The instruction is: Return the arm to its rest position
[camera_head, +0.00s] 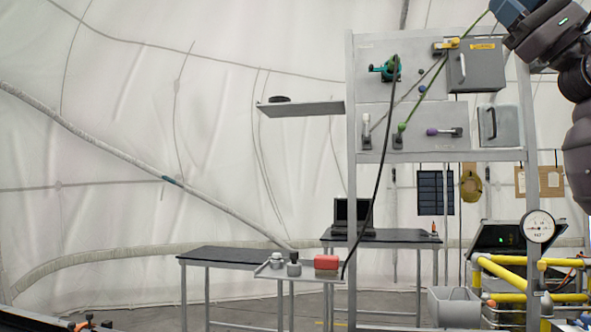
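My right arm (560,60) is in the upper right of the head view. It is dark grey and bent, and its far end reaches the top edge. A blue-grey part at that end is cut off by the frame, and I see no fingertips. A thin green line (440,75) runs from near that end down to the panel; I cannot tell whether it is attached to the arm. My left arm and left gripper are out of view.
A metal rack (351,200) holds panels with a grey box (475,66), a teal valve (386,68) and levers. A black cable hangs in front. A pressure gauge (539,227) and yellow pipes (505,272) stand lower right. A low table (235,257) is left of the rack.

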